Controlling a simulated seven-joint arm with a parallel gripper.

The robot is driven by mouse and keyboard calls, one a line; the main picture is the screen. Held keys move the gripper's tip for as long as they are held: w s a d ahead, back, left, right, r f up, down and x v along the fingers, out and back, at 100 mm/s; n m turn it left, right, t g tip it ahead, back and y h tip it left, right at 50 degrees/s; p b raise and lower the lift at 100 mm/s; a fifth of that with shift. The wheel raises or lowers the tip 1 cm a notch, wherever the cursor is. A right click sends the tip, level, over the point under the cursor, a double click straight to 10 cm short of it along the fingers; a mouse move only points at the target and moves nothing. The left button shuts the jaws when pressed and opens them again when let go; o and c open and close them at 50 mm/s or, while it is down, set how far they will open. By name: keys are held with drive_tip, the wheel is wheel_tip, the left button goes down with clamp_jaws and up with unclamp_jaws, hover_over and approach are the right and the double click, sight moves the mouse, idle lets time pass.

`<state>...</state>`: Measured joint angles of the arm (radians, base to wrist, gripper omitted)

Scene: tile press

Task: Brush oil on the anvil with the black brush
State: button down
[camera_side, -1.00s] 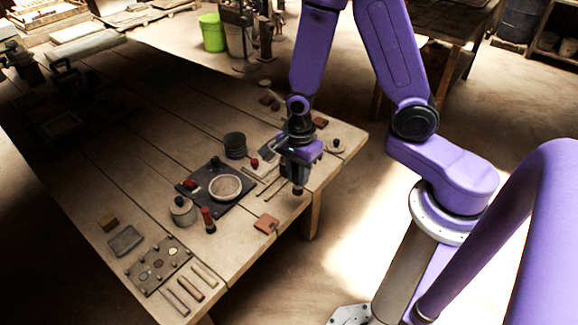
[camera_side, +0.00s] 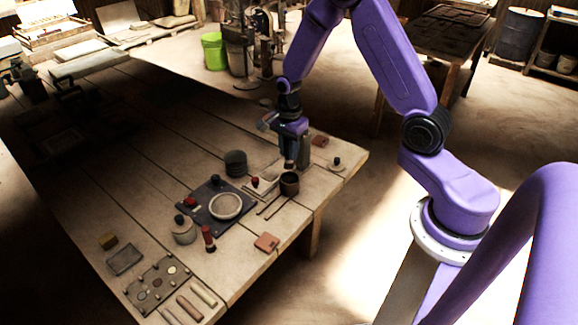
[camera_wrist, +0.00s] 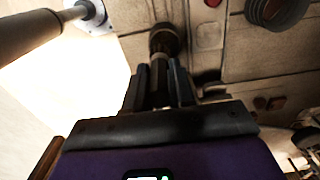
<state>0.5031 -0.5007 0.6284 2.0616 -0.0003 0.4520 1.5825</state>
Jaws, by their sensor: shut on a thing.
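My gripper (camera_side: 291,146) is shut on the black brush (camera_side: 289,165), which points down. The brush tip is over or at the mouth of a dark brown cup (camera_side: 289,184) on the bench; I cannot tell whether it is inside. In the wrist view the fingers (camera_wrist: 160,85) stand either side of the dark brush, and a dark round end (camera_wrist: 164,39) shows beyond them. A pale round disc in a ring, probably the anvil (camera_side: 225,206), lies on a dark square plate (camera_side: 205,190), left of and nearer than the cup.
A stacked dark cylinder (camera_side: 236,163), a grey lidded pot (camera_side: 183,230) and a red-handled tool (camera_side: 208,238) stand around the plate. Thin sticks (camera_side: 270,205) lie by the cup. A reddish tile (camera_side: 267,242) lies near the edge. The bench's left half is mostly clear.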

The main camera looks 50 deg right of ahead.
drive_tip(key=shift+w+d+f, duration=0.1)
drive_tip(key=shift+d+f, duration=0.1)
drive_tip(key=shift+f, duration=0.8)
drive_tip(key=shift+w+d+f, duration=0.15)
drive_tip(key=shift+d+f, duration=0.1)
drive_tip(key=shift+f, duration=0.8)
drive_tip(key=shift+w+d+f, duration=0.1)
drive_tip(key=shift+d+f, duration=0.1)
drive_tip(key=shift+f, duration=0.8)
drive_tip(key=shift+f, duration=0.6)
wheel_tip(320, 180, up, 7)
idle(1.1)
drive_tip(key=shift+r, duration=0.1)
idle(0.3)
